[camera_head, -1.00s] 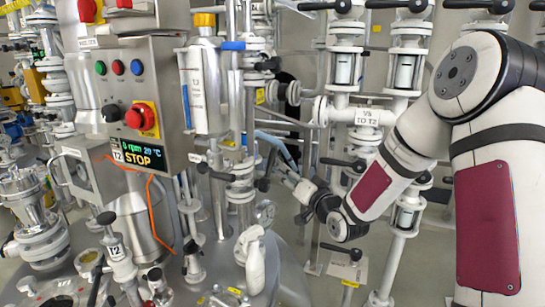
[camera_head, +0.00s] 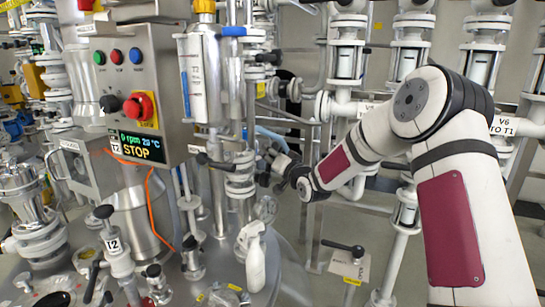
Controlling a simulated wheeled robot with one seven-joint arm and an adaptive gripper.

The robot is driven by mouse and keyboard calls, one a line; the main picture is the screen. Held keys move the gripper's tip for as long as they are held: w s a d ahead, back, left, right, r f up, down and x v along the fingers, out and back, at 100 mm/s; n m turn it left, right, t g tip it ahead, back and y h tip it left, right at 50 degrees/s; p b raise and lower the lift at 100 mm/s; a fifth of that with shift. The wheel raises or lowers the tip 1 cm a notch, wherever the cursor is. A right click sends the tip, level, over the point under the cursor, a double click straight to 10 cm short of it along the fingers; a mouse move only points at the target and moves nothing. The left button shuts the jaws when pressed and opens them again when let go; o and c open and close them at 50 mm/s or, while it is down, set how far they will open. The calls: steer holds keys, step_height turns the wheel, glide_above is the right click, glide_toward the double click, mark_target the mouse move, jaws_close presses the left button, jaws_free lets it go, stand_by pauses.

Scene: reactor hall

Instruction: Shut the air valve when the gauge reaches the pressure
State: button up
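My gripper (camera_head: 277,160) is at the end of my white and maroon arm, which reaches in from the right. It is among the pipes and black-handled valves just right of the central column. It is small, dark and partly lost against the fittings, so I cannot tell whether it is open or what it touches. A small round dial (camera_head: 265,208), perhaps a gauge, sits below it; its reading is too small to make out. Several black valve handles are near, such as one on the column (camera_head: 214,162). I cannot tell which is the air valve.
A steel control box (camera_head: 137,88) with coloured buttons and a STOP display stands at left. A black-handled valve with a tag (camera_head: 346,255) is below my arm. Vertical glass-sectioned pipes fill the back right.

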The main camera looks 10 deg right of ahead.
jaws_close()
